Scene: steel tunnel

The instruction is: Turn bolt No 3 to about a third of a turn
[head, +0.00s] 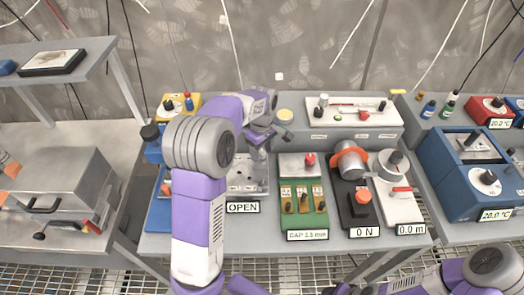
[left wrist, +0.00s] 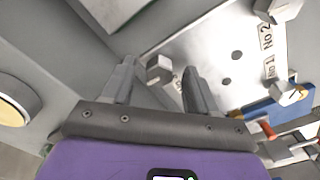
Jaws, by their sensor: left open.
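The steel plate (left wrist: 215,65) with its numbered bolts fills the upper right of the left wrist view. One bolt head (left wrist: 160,68) stands at a plate corner, between the fingers of my left gripper (left wrist: 158,88). The label beside it is mostly hidden by the right finger, so its number cannot be read. Bolt No 1 (left wrist: 289,92) and bolt No 2 (left wrist: 278,9) stand farther right by readable labels. My left gripper is open, with gaps to the bolt head. In the head view this gripper (head: 262,138) is over the plate (head: 247,187), partly hiding it. My right gripper is out of view.
An "OPEN" sign (head: 243,208) stands before the plate. Right of it are a green gap block (head: 303,226), a black device (head: 357,200) reading 0 N and a white gauge (head: 398,205). A white tray (head: 350,113) lies behind. A blue bath (head: 470,180) stands farther right.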

